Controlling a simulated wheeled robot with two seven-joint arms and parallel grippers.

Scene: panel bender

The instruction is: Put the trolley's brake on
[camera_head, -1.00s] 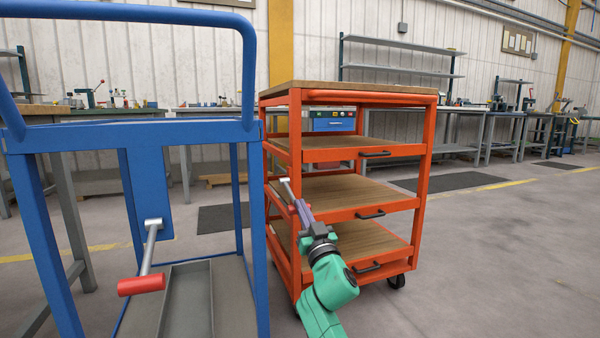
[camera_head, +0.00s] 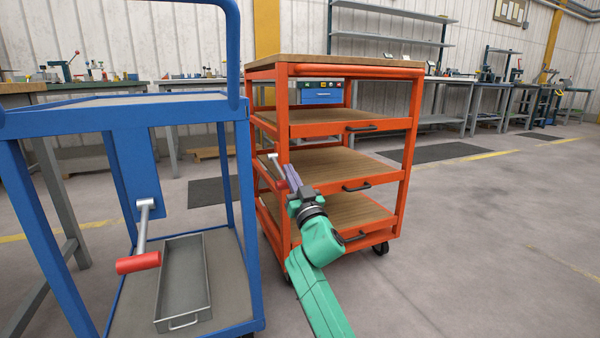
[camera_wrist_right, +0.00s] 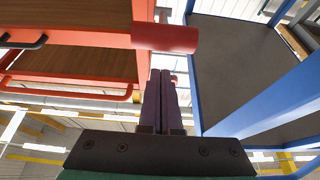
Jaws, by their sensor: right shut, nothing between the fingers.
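A blue trolley (camera_head: 140,110) stands at the left in the head view. A grey lever (camera_head: 143,222) with a red grip (camera_head: 138,262) hangs on its blue plate. An orange trolley (camera_head: 350,131) stands in the middle, and a thin metal lever (camera_head: 273,164) with a red end shows at its left side. My right gripper (camera_head: 290,177) is shut and empty by that lever. In the right wrist view the red grip (camera_wrist_right: 165,38) lies across, just beyond the shut fingertips (camera_wrist_right: 162,74); whether they touch it I cannot tell. My left gripper is out of view.
A grey tray (camera_head: 184,278) lies on the blue trolley's lower shelf. The orange trolley has wooden shelves with black handles (camera_head: 370,187). Workbenches (camera_head: 450,95) line the back wall. The floor (camera_head: 480,250) at the right is clear.

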